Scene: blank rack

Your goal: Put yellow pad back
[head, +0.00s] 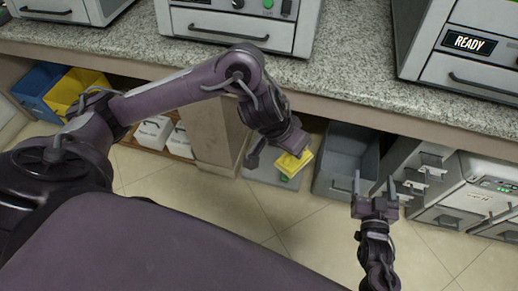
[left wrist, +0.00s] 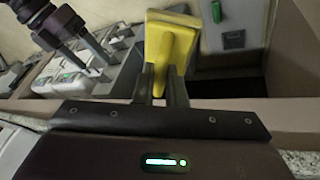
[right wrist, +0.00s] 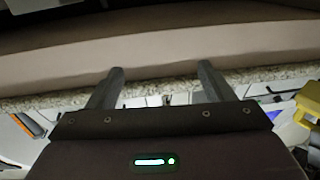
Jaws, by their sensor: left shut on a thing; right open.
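The yellow pad (head: 293,165) is in my left gripper (head: 288,151), held below the counter's front edge, just left of an open grey bin (head: 350,140). In the left wrist view the pad (left wrist: 171,45) stands out beyond the two fingers (left wrist: 162,75), which are shut on its near end. My right gripper (head: 374,186) is open and empty, in front of and to the right of the grey bin. Its two fingers show apart with nothing between them in the right wrist view (right wrist: 161,70). A yellow thing (right wrist: 309,103) shows at that view's right edge; I cannot tell what it is.
A granite counter (head: 350,82) with several machines runs above. Below it are a blue bin (head: 37,82), a yellow bin (head: 70,92), white boxes (head: 154,131), a pillar (head: 212,135), and grey units with handles (head: 430,158) at right. The tiled floor (head: 240,210) in front is clear.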

